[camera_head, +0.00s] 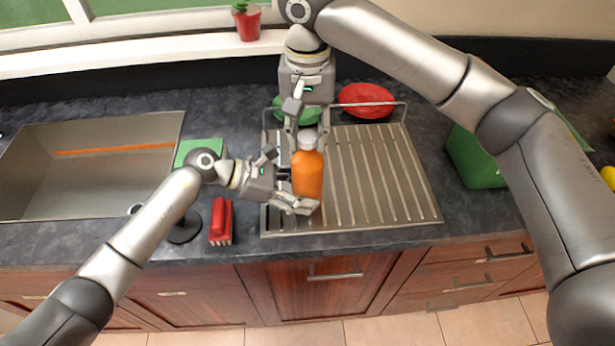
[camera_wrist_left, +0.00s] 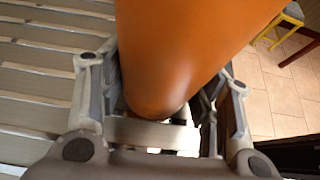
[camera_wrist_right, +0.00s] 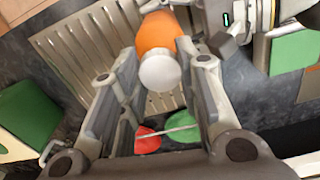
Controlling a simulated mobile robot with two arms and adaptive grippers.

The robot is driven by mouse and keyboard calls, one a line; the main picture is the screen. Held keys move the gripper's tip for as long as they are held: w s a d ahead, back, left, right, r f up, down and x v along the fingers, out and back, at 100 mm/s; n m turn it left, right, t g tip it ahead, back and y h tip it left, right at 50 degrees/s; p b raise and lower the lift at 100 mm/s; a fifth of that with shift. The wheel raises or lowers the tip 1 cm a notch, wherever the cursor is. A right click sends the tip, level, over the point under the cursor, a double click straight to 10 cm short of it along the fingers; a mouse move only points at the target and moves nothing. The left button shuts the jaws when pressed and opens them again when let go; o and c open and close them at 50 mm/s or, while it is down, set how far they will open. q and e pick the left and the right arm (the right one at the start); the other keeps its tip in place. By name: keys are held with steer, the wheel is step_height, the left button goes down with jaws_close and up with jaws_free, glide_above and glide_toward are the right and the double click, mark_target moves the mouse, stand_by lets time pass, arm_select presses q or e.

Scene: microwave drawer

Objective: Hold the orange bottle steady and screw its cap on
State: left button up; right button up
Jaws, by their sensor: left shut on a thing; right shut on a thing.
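The orange bottle (camera_head: 307,175) stands upright at the left side of the metal drying rack, with a white cap (camera_head: 308,139) at its top. My left gripper (camera_head: 291,189) comes from the left and is shut around the bottle's lower body. In the left wrist view the orange bottle (camera_wrist_left: 185,50) fills the space between the fingers. My right gripper (camera_head: 308,122) reaches down from above, its fingers on either side of the cap. The right wrist view shows the white cap (camera_wrist_right: 160,72) between the fingers; whether the cap is fully seated is not clear.
The drying rack (camera_head: 375,180) also holds a red dish (camera_head: 366,100) and a green dish (camera_head: 296,110) at the back. A sink (camera_head: 85,180) lies left, a red brush (camera_head: 221,220) left of the rack, and a green box (camera_head: 472,160) right. The rack's right part is free.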

steer(key=shift+f, duration=0.25)
stand_by(0.7)
arm_select(q)
steer(key=shift+o, duration=0.6)
steer(key=c, duration=0.7)
steer(key=shift+c, duration=0.5)
arm_select(e)
steer(key=o, duration=0.7)
